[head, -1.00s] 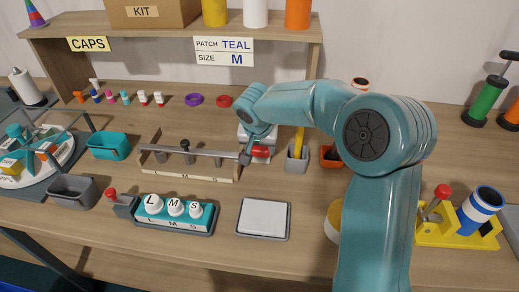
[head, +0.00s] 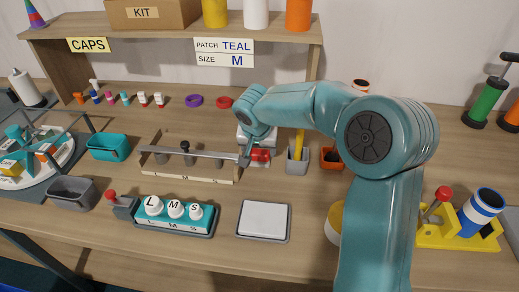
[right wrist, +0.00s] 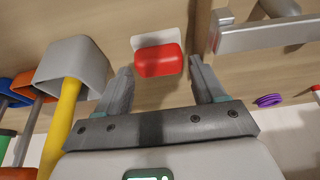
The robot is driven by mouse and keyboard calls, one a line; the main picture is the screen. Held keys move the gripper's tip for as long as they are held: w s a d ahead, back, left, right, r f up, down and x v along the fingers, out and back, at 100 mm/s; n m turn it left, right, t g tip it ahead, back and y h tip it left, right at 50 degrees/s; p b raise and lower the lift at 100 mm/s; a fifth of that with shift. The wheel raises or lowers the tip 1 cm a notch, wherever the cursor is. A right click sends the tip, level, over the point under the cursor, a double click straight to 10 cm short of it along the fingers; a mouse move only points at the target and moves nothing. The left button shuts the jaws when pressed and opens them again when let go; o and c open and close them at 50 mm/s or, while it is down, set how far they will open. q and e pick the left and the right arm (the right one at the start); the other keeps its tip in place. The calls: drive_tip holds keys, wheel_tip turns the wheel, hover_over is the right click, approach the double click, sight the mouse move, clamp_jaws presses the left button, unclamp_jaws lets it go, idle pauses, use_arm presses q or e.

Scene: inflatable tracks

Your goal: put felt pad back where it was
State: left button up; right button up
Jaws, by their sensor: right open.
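I cannot tell for sure which thing is the felt pad. A red block (head: 260,155) with white under it sits on the table by the right end of the grey bar. In the right wrist view the red block (right wrist: 158,61) lies between and just beyond my open fingertips, with a white edge past it. My right gripper (head: 250,155) is open over it; in the right wrist view both fingers (right wrist: 160,76) stand apart from it. A flat white pad (head: 265,218) lies in a grey tray (head: 263,239) at the front. My left gripper is out of view.
The grey bar (head: 205,154) on its wooden stand is close left of the gripper. A grey cup (head: 297,160) with a yellow handle and an orange cup (head: 332,158) are close right. The teal L M S block (head: 175,220) stands front left. Bare table lies around the tray.

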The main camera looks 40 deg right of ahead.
drive_tip(key=v, duration=1)
drive_tip(key=shift+s+a+r, duration=0.15)
drive_tip(key=shift+r, duration=0.2)
drive_tip(key=shift+s+a, duration=0.1)
